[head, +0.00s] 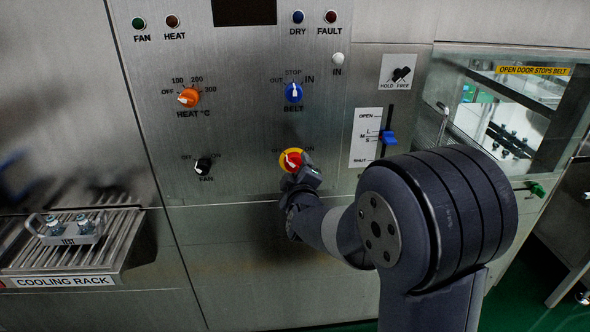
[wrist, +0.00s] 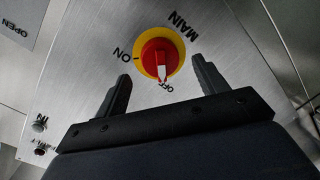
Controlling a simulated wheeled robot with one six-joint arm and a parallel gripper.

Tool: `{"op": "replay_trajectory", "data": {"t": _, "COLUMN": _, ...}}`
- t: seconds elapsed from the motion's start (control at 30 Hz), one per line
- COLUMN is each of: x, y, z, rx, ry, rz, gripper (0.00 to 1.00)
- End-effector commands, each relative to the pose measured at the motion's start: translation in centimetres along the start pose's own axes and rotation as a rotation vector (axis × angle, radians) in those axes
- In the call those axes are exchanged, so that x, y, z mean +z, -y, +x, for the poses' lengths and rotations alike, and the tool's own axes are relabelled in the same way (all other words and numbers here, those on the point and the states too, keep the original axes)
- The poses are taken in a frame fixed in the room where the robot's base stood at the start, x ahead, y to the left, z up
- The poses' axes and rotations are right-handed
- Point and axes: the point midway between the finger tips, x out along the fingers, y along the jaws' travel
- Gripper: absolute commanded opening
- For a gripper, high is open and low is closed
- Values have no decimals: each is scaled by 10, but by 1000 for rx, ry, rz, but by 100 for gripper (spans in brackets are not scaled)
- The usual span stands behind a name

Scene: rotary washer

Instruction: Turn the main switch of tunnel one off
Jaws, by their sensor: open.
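The main switch (head: 291,160) is a red knob on a yellow round plate, low on the steel panel. In the wrist view the knob (wrist: 158,52) has ON to its left, OFF below and MAIN at upper right; its white mark points down toward the OFF label. My gripper (wrist: 161,70) is open, with one finger to each side of the knob in the picture and nothing held. Whether the fingertips reach the knob's depth is unclear. In the head view my gripper (head: 304,176) is just below the switch and partly covers its surroundings.
Above the switch is the blue belt selector (head: 293,93). To the left are the orange heat knob (head: 188,97) and black fan knob (head: 203,166). A blue slider (head: 389,138) is to the right. A cooling rack (head: 80,236) stands at lower left.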

Motion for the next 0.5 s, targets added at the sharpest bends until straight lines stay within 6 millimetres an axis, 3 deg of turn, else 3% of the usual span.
{"op": "replay_trajectory", "data": {"t": 0.2, "x": -1, "y": 0, "z": -42, "rx": 0, "ry": -2, "rz": 0, "gripper": 68}}
{"op": "replay_trajectory", "data": {"t": 0.5, "x": 0, "y": 0, "z": -73, "rx": 0, "ry": -1, "rz": 0, "gripper": 68}}
